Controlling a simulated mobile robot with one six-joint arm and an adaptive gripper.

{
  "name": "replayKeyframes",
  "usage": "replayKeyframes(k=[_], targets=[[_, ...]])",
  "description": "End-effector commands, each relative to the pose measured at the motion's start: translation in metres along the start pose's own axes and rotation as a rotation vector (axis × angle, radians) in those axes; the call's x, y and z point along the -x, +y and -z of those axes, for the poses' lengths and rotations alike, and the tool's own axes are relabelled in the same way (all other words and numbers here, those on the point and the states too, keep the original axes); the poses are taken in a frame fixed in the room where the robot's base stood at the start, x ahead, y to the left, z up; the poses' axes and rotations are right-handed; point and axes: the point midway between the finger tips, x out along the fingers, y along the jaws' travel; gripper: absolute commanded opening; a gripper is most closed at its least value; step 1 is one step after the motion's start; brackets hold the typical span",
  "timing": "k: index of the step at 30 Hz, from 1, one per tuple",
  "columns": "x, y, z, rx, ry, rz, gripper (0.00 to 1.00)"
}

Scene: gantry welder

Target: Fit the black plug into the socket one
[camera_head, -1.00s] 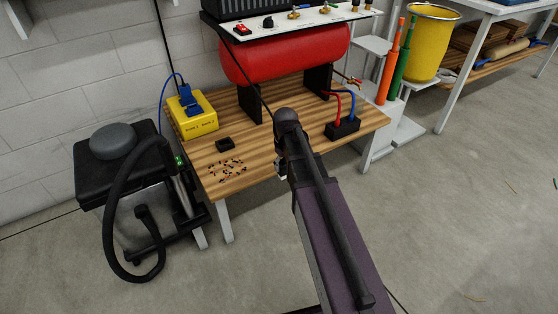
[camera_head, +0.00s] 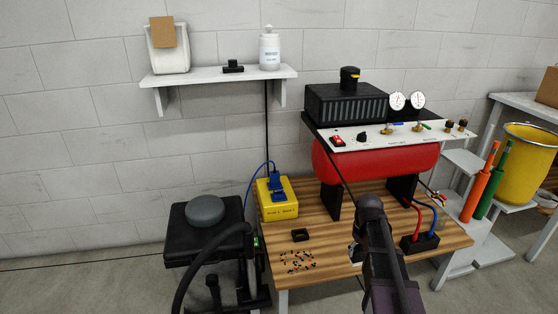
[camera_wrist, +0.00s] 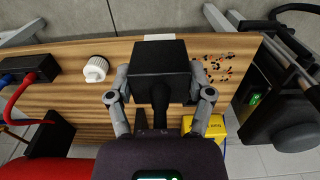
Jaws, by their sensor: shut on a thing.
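In the wrist view my gripper (camera_wrist: 160,78) is shut on a dark block, the black plug (camera_wrist: 158,57), with one finger on each side. A dark rounded stub points from it back toward my wrist. The plug hides the table behind it. In the head view my arm covers the gripper and plug. The yellow socket box (camera_head: 290,210) stands at the table's left rear, with two labels on its front that look like socket names. A blue plug with a blue cable (camera_head: 277,184) sits on its top. The box partly shows in the wrist view (camera_wrist: 217,127), apart from the plug.
A small black object (camera_head: 300,235) and scattered bits (camera_head: 297,261) lie on the wooden table (camera_head: 330,262). A black block with red and blue cables (camera_head: 420,243) is at right. A red tank (camera_head: 385,163) stands behind. A white ribbed cap (camera_wrist: 95,69) lies near my gripper.

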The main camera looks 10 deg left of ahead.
Motion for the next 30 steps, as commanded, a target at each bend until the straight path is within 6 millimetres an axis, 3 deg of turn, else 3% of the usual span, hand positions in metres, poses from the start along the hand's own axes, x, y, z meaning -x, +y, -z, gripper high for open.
replayKeyframes(k=[1,30], targets=[[0.018,0.0,0.0,0.0,0.0,0.0,0.16],[0.177,0.0,0.0,0.0,0.0,0.0,0.16]])
